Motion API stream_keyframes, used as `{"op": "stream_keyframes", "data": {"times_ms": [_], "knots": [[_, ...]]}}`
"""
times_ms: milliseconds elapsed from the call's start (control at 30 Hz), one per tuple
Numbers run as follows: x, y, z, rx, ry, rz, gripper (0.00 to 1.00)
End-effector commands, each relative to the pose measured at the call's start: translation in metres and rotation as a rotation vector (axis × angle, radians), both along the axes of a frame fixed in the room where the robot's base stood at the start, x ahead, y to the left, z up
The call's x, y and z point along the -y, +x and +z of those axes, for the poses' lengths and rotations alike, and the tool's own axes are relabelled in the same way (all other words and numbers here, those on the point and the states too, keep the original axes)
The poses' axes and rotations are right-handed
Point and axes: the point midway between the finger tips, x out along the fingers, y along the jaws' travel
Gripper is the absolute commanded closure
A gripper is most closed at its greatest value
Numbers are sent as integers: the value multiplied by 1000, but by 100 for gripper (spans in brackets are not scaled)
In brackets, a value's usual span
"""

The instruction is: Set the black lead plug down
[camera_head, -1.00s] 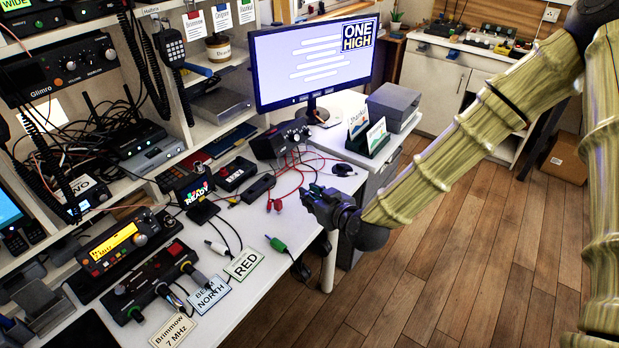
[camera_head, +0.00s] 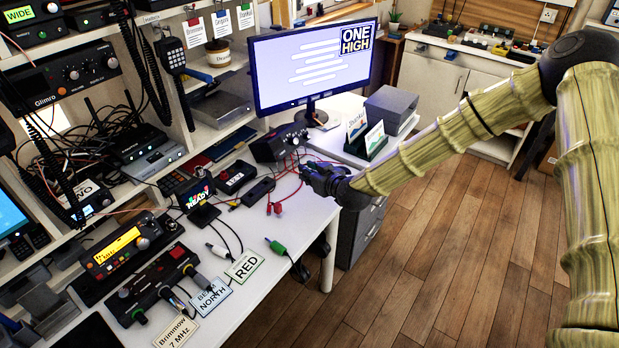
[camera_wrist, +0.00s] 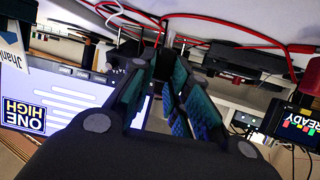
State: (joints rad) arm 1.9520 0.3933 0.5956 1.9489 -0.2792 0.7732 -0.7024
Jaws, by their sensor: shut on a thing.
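My gripper (camera_head: 306,170) is over the right part of the white desk (camera_head: 300,215), close to the red leads. In the wrist view its teal-padded fingers (camera_wrist: 168,68) are close together, shut on a small dark thing (camera_wrist: 164,64) that I take to be the black lead plug. The fingers hide most of it, and in the head view I cannot make it out. I cannot tell whether it touches the desk.
Red leads (camera_wrist: 225,42) run near the fingertips. A black box (camera_head: 279,142), a monitor (camera_head: 300,70) and a small READY display (camera_head: 197,192) stand around the gripper. A green plug (camera_head: 274,246) lies near the front edge. Bare desk shows between the display and that edge.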

Motion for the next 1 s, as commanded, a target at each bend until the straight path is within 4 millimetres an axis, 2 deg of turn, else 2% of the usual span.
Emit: {"op": "stream_keyframes", "data": {"times_ms": [200, 733, 767, 867, 1000], "knots": [[1, 0, -21, -3, 1, -2, 100], [0, 0, -29, 0, 0, -1, 100], [0, 0, -29, 0, 0, -1, 81], [0, 0, -29, 0, 0, -1, 63], [0, 0, -29, 0, 0, -1, 61]]}}
